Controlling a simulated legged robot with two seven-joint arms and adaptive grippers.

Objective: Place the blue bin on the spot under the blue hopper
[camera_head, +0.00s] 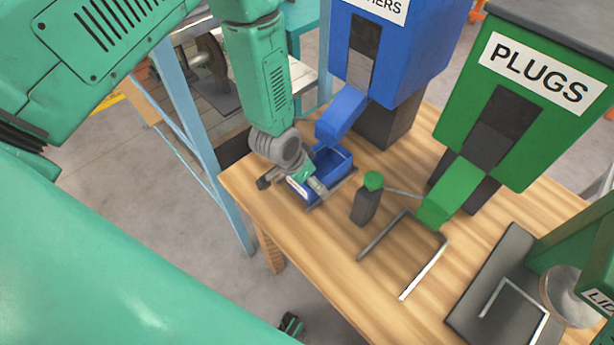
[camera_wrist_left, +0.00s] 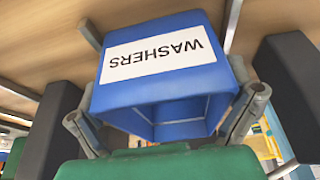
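The blue bin (camera_head: 340,171) stands upright on the wooden table, below the chute of the blue hopper (camera_head: 405,50). Grey marker bars (camera_head: 347,180) show along its right and near edges, so it sits at the spot there. In the left wrist view the bin's WASHERS label (camera_wrist_left: 205,75) appears upside down and the bin fills the middle. My left gripper (camera_head: 291,185) is low at the bin's label end. Its fingers are spread to either side of the bin, also in the left wrist view (camera_wrist_left: 165,100); the left finger looks apart from it. My right gripper is not in view.
A green hopper (camera_head: 540,75) marked PLUGS stands to the right, with an empty grey frame (camera_head: 425,270) before its chute. A dark bottle with green top (camera_head: 366,200) stands close right of the bin. A dark panel (camera_head: 490,290) lies at lower right.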

